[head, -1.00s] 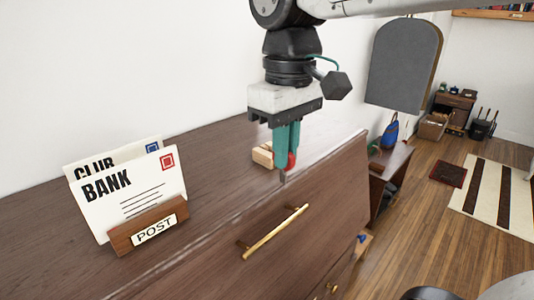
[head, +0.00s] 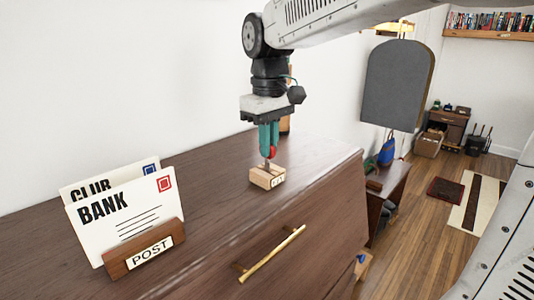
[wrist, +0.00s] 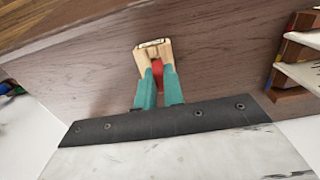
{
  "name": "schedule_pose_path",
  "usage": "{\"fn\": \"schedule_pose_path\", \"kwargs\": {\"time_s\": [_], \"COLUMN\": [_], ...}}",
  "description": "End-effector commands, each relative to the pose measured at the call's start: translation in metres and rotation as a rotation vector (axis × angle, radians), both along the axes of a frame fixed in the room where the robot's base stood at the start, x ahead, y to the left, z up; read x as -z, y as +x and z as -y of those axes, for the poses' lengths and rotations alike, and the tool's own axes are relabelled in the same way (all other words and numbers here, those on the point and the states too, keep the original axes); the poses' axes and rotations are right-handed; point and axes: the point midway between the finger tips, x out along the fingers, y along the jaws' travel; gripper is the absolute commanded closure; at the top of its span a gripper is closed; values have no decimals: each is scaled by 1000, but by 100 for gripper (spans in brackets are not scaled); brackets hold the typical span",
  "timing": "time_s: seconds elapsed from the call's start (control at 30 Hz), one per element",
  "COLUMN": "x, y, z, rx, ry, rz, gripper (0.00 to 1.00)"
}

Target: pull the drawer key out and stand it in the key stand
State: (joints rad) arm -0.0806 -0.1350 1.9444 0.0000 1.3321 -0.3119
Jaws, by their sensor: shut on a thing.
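My gripper (head: 269,153) is over the dresser top with its teal fingers pointing down, shut on the key (head: 272,152). The key's red head shows between the fingers, and its thin shank points down. The key stand (head: 267,178) is a small pale wooden block with a label on its front, standing on the dresser top right below the gripper. The shank's lower end meets the top of the stand; I cannot tell how deep it sits. The wrist view shows the red key head (wrist: 158,74) against the stand (wrist: 151,53). The drawer's brass handle (head: 272,254) is on the dresser front.
A wooden post holder (head: 143,248) with BANK and CLUB envelopes (head: 118,212) stands at the left on the dresser top (head: 215,190). An orange-brown object (head: 285,124) stands behind the gripper. The dresser top between holder and stand is clear.

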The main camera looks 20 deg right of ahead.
Motion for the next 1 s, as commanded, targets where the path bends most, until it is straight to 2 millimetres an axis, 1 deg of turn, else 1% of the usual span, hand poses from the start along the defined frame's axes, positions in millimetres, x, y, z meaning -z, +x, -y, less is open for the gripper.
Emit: {"fn": "schedule_pose_path", "kwargs": {"time_s": [0.17,0.23,0.33,0.53,0.57,0.6,0.63,1.0], "x": [5,19,31,34,35,35,35,35], "y": [18,16,16,16,16,16,15,16], "z": [5,4,4,4,4,4,4,4], "rx": [0,-1,-1,-1,-1,-1,-1,0], "ry": [0,-1,0,0,0,0,0,0], "rz": [-3,-4,-2,-2,-2,-3,-3,0], "gripper": [100,100,100,100,85,74,68,68]}}
